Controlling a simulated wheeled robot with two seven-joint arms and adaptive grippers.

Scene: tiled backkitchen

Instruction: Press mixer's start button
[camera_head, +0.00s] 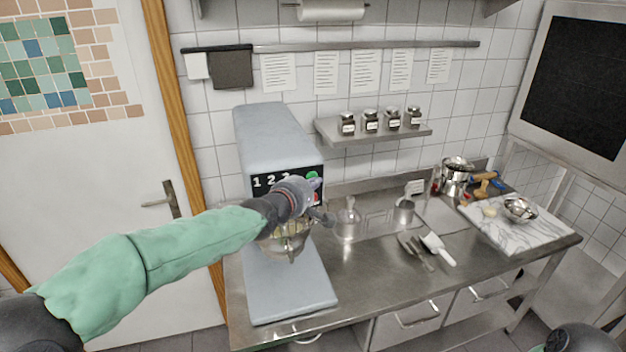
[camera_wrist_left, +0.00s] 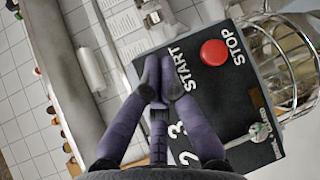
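The mixer (camera_head: 275,138) is a tall grey-blue machine at the left end of the steel counter. Its black control panel (camera_wrist_left: 255,85) carries the numbers, the START and STOP labels, a red stop button (camera_wrist_left: 214,52) and a small lever. A green button (camera_head: 312,175) shows on the panel in the head view. In the wrist view my fingers hide the place beside the START label. My left gripper (camera_head: 318,190) is in front of the panel, its fingertips (camera_wrist_left: 159,82) together and empty. I cannot tell whether they touch the panel. My right gripper is out of view.
The mixer bowl (camera_head: 285,243) hangs below my left gripper. A shelf with spice jars (camera_head: 372,130) is on the wall to the right. Utensils (camera_head: 425,248) and a marble board (camera_head: 500,232) lie on the counter. A door (camera_head: 120,190) stands at the left.

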